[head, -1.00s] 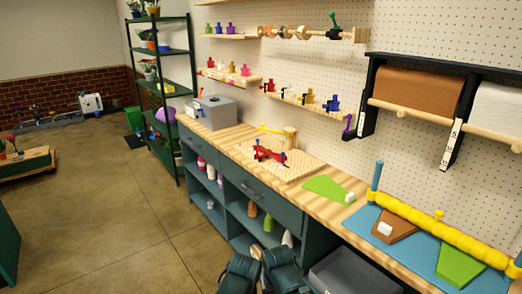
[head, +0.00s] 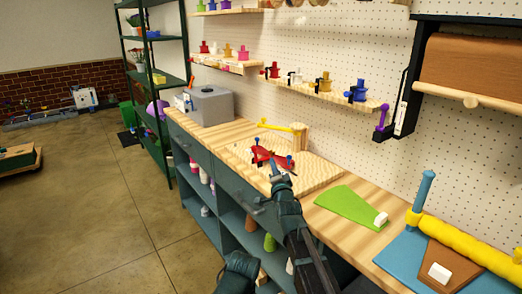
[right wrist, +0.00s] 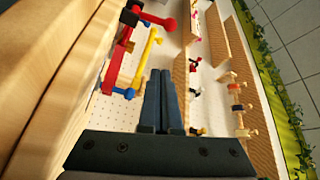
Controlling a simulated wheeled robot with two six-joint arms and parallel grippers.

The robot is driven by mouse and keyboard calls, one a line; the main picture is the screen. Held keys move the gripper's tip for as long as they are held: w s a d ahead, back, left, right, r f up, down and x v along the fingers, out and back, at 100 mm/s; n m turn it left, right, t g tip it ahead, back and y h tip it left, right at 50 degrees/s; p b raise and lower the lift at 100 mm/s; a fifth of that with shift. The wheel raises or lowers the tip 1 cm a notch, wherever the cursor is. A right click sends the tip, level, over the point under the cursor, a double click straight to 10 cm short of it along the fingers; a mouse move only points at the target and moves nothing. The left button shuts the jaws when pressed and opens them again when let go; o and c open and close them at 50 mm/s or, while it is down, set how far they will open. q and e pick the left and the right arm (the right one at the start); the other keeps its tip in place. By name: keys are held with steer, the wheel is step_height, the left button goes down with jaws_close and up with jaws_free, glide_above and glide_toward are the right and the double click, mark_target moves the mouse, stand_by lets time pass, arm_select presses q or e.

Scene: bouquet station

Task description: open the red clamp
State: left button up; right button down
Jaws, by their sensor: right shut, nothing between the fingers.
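The red clamp (head: 270,158) with blue-ended parts lies on the pegboard block (head: 305,171) on the workbench. A yellow arm (head: 277,127) on a wooden post stands just behind it. My right gripper (head: 275,168) is shut and empty, and in the head view its tips overlap the clamp's near right side. In the right wrist view the shut fingers (right wrist: 160,76) point up the picture, with the red clamp (right wrist: 118,58) to their left and apart from them.
A grey box (head: 211,105) stands at the bench's far end. A green sheet (head: 345,204) with a white block lies right of the pegboard. A blue mat (head: 400,262) with a yellow roll is nearer. Small shelves (head: 310,98) with colored items hang above the bench.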

steer(key=shift+w+d+r+m+t, duration=0.3)
steer(key=shift+w+r+t, duration=0.15)
steer(key=shift+w, duration=0.2)
arm_select(q)
steer(key=shift+w+f, duration=0.15)
steer(key=shift+w, duration=0.25)
arm_select(e)
steer(key=x, duration=0.3)
steer(key=a+x, duration=0.1)
steer(key=x, duration=0.2)
steer(key=a+f+p+x, duration=0.1)
steer(key=x, duration=0.2)
steer(key=shift+w+r, duration=0.1)
arm_select(q)
steer(key=shift+r+b, duration=0.2)
steer(key=shift+b, duration=0.15)
arm_select(e)
steer(key=shift+s+a+f, duration=0.35)
steer(key=shift+s+a, duration=0.1)
steer(key=shift+a, duration=0.35)
arm_select(q)
steer(key=shift+f, duration=0.1)
steer(key=shift+f+b, duration=0.25)
steer(key=shift+b, duration=0.1)
arm_select(e)
steer(key=shift+a+n, duration=0.15)
steer(key=shift+n, duration=0.25)
